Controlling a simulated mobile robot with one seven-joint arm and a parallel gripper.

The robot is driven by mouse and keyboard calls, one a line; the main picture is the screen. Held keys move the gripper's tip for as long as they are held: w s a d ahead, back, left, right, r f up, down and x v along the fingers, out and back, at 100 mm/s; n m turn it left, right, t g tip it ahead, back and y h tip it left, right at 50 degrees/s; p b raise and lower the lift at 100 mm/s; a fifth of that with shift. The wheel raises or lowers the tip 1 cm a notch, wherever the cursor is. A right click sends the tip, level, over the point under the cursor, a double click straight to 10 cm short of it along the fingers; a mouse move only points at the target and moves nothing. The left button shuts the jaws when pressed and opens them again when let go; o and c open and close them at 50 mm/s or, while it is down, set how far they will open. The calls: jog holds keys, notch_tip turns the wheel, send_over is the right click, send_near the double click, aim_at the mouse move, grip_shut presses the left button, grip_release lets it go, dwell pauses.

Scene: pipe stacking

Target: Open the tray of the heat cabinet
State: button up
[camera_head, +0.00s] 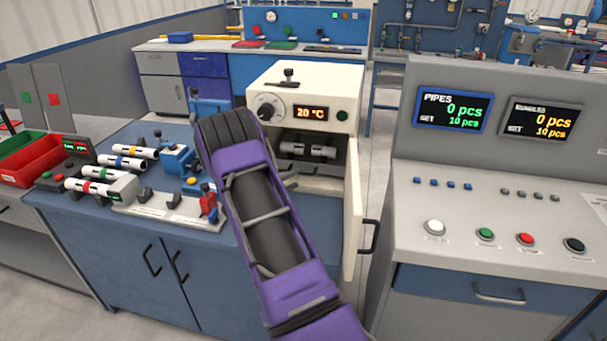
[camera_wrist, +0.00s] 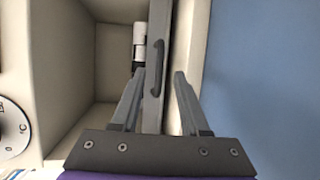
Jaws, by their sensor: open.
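The cream heat cabinet (camera_head: 262,85) stands on the blue bench, its display reading about 20 °C. Its door (camera_head: 353,205) is open, swung toward the viewer on the right. White and grey pipe pieces (camera_head: 308,149) lie inside; one pipe (camera_wrist: 139,42) also shows in the wrist view. The grey tray (camera_wrist: 154,115) runs along the opening in the wrist view, with a dark handle (camera_wrist: 156,68). My gripper (camera_wrist: 160,73) is open, its fingers on either side of the handle in the picture. Contact cannot be told. My purple arm hides part of the opening and the fingers in the head view.
The cabinet's knob (camera_wrist: 12,128) is left of my gripper in the wrist view.

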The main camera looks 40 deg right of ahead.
aim_at(302, 174)
jog(key=x, duration=0.6)
jog(key=shift+d+f, duration=0.1)
jog(key=shift+d, duration=0.1)
jog(key=shift+c, duration=0.2)
grip_shut()
dwell(1.0)
